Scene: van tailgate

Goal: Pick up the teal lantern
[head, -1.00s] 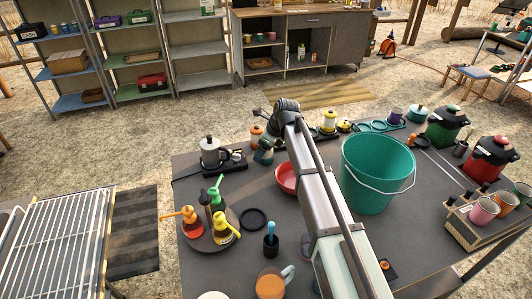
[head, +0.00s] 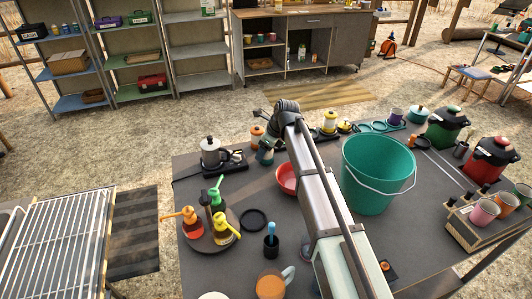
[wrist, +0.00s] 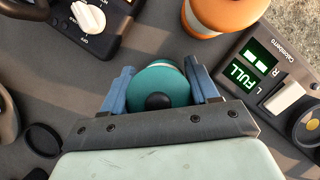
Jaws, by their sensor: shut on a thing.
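The teal lantern (wrist: 160,84) is between the two blue fingers of my gripper (wrist: 162,88) in the wrist view, seen from above with a black knob on top. The fingers are shut on its sides. In the head view the lantern (head: 265,155) shows small and partly hidden at the far edge of the dark table, below my wrist. I cannot tell whether its base touches the table.
An orange lantern (head: 257,135) stands close beside it, and a device with a green "FULL" display (wrist: 262,70) is to the right in the wrist view. A moka pot (head: 211,152) on a burner is to the left. A teal bucket (head: 372,180) and red bowl (head: 285,178) stand nearer.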

